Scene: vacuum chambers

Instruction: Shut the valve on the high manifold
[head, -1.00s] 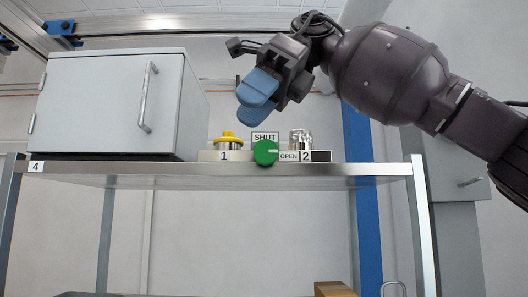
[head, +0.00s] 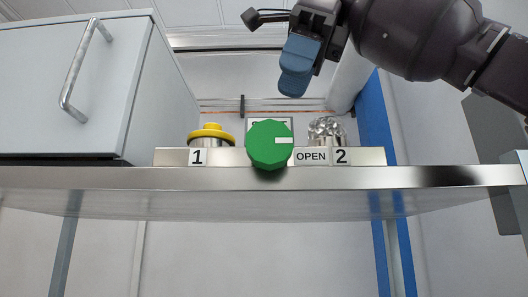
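The high manifold (head: 225,157) is a metal block at the front edge of a high shelf. Its green valve knob (head: 265,145) sits between labels 1 and 2. The white mark on the knob points right, toward the OPEN label (head: 311,156). The SHUT label (head: 284,122) is above and mostly hidden behind the knob. A yellow-capped port (head: 211,132) stands over 1 and a silver, foil-like covered port (head: 326,128) over 2. My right gripper (head: 294,80) is above and slightly right of the knob, apart from it, blue fingers pointing down. Its finger gap does not show. My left gripper is not in view.
A grey cabinet (head: 60,90) with a bar handle (head: 82,70) stands on the shelf (head: 120,178) at the left. A blue post (head: 372,110) rises behind at the right. The space in front of the knob is clear.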

